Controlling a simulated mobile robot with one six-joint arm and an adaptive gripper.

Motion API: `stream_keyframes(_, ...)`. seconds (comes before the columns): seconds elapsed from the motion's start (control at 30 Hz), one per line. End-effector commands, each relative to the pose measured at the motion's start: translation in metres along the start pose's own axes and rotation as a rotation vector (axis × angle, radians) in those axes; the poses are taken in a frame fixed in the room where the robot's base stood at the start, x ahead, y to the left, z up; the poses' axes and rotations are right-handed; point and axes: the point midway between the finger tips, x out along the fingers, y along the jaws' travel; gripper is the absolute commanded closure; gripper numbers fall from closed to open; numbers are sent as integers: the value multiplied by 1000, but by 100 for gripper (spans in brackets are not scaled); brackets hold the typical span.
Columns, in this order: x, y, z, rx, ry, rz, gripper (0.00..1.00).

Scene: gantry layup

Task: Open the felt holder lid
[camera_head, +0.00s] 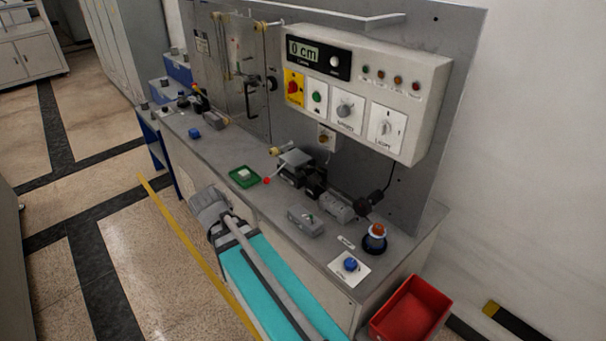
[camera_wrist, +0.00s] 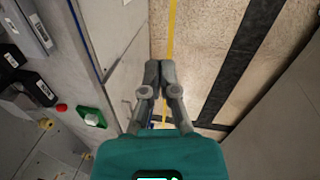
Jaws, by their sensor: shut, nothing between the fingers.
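A dark block device with a flat grey top plate (camera_head: 296,157) stands mid-bench in the head view. It looks like the felt holder with its lid down, but no readable label confirms this. A thin rod with a red ball knob (camera_head: 267,181) sticks out at its front left. The red knob also shows at the left of the wrist view (camera_wrist: 61,107). My gripper (camera_wrist: 160,66) shows in the wrist view with its fingers together and empty. It is over the floor beside the bench front, apart from the holder.
A green tray (camera_head: 233,179) with a white block lies left of the knob. A grey box (camera_head: 305,222), an orange-topped item (camera_head: 375,236) and a blue knob (camera_head: 350,264) stand to the right. A control panel (camera_head: 365,90) overhangs the back. A red bin (camera_head: 411,309) is at the right end.

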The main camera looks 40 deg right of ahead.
Motion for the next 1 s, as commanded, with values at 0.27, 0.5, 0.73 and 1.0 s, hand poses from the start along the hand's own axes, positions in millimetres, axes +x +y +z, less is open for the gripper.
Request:
stream_keyframes(0.27,53,81,-41,-300,-105,328,100)
stream_keyframes(0.5,73,154,-71,-584,-319,601,100)
stream_keyframes(0.73,77,215,-98,-831,-618,802,100)
stream_keyframes(1.0,68,257,-119,-1011,-937,911,100)
